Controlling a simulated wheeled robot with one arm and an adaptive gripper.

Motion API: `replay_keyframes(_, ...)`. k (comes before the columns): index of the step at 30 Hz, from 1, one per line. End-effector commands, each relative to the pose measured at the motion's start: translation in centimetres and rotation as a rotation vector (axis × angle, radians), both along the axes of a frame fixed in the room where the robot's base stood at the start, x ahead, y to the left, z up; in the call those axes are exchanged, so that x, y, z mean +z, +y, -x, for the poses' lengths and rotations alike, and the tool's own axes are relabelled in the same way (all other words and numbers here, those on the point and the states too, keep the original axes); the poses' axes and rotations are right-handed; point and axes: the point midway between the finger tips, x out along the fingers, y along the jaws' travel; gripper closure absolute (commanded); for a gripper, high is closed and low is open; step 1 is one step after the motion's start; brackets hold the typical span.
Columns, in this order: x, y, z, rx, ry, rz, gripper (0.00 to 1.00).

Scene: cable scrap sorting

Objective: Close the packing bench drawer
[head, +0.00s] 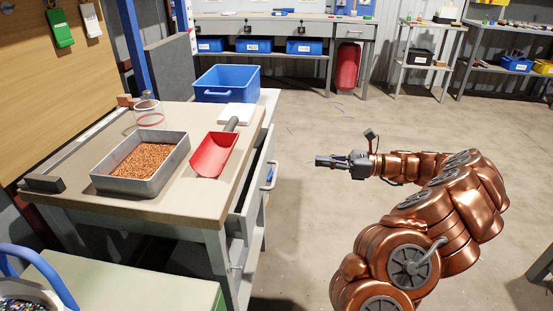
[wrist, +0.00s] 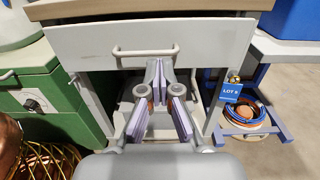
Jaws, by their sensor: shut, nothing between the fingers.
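The packing bench (head: 205,208) stands at the left in the head view. Its drawer (head: 258,172) is on the side facing my arm and sticks out, with a dark gap behind its front. The grey front with a bar handle (wrist: 146,52) fills the upper wrist view; the drawer (wrist: 215,45) looks roughly square to the camera. My gripper (head: 319,160) is shut and empty, to the right of the drawer and apart from it in the head view. In the wrist view my gripper (wrist: 159,66) points at the drawer front, its tips just below the handle.
The floor beside my arm is clear.

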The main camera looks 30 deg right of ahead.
Motion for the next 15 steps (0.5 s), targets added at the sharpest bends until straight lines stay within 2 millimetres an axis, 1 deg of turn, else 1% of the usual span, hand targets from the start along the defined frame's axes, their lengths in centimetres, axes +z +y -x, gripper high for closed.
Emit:
replay_keyframes(2, -0.2, -0.2, -0.1, -0.009, 0.002, -0.006, 1.0)
replay_keyframes(5, -0.2, 0.3, -0.5, -0.01, 0.001, -0.006, 1.0)
replay_keyframes(8, -0.2, 1.5, -1.2, -0.008, -0.002, -0.005, 1.0)
replay_keyframes(15, -0.3, 5.2, -3.6, -0.004, 0.0, -0.006, 1.0)
